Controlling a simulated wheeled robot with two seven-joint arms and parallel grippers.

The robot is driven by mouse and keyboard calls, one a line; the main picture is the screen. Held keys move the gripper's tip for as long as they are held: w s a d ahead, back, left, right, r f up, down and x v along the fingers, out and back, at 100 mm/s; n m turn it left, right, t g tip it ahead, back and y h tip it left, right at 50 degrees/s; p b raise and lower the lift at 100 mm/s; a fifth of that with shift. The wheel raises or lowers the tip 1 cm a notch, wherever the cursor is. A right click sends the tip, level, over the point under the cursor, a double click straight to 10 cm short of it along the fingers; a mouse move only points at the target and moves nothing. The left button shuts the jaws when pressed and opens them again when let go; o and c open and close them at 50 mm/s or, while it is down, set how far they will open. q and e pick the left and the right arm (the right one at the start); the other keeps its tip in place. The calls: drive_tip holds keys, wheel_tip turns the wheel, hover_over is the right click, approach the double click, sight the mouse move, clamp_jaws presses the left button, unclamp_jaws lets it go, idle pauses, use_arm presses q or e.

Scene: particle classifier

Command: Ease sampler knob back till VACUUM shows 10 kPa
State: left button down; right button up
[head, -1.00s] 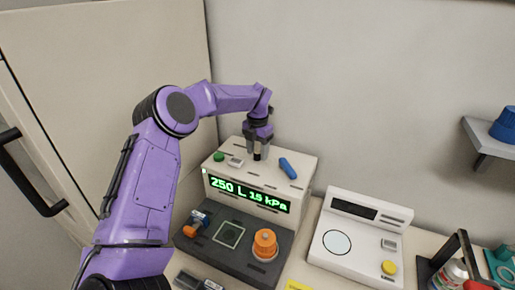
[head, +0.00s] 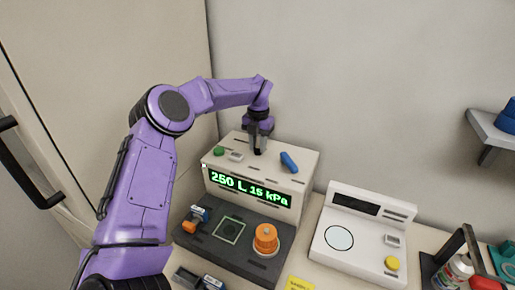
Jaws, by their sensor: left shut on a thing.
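The sampler (head: 240,152) is a cream box on a dark base, with a green-lit display (head: 248,188) reading 250 L and 15 kPa. My left gripper (head: 259,149) points down at the sampler's top and is shut on a small dark knob, mostly hidden between its fingers. A blue lever (head: 289,162) is on the top to the right of the gripper. A green button (head: 218,151) and a small light switch (head: 236,156) are to its left. My right gripper is not in view.
The dark base holds an orange knob (head: 266,239), a square glass plate (head: 229,230) and a small orange-and-blue part (head: 196,218). A white instrument (head: 364,228) with a yellow button stands to the right. A wall shelf (head: 492,129) is at far right.

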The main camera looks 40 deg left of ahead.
sight(258, 146)
use_arm(q)
drive_tip(key=n+b, duration=0.3)
drive_tip(key=n, duration=0.1)
drive_tip(key=shift+f, duration=0.15)
drive_tip(key=shift+n+b, duration=1.2)
drive_tip(key=shift+n, duration=0.5)
drive_tip(key=shift+r, duration=0.2)
drive_tip(key=c, duration=0.8)
unclamp_jaws()
drive_tip(key=shift+w+a, duration=0.1)
drive_tip(key=shift+c, duration=0.2)
wheel_tip(258, 146, up, 10)
drive_tip(key=p, duration=0.1)
drive_tip(key=shift+r, duration=0.2)
